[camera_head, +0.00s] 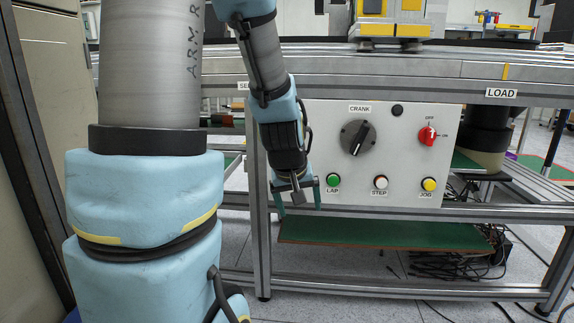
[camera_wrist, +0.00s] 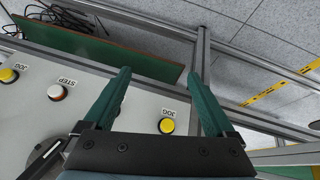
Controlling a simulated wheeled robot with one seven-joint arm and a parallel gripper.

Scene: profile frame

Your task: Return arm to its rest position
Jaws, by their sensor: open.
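My gripper (camera_head: 299,206) is open, with its two teal fingers pointing down at the lower left edge of a white control panel (camera_head: 405,150). In the wrist view my gripper (camera_wrist: 158,75) shows its fingers spread apart with nothing held between them. A yellow button (camera_wrist: 167,126) on the panel shows between the finger bases there, and a white STEP button (camera_wrist: 56,92) lies left of them. In the head view my arm comes down from the top, bent, with its wrist left of the green LAP button (camera_head: 333,180). I cannot tell whether a finger touches the panel.
The panel carries a black crank knob (camera_head: 357,137), a red switch (camera_head: 427,136) and a yellow JOG button (camera_head: 429,185). A metal frame rail (camera_head: 400,290) runs below. A green board (camera_head: 385,234) lies under the panel, with cables (camera_head: 470,262) at its right.

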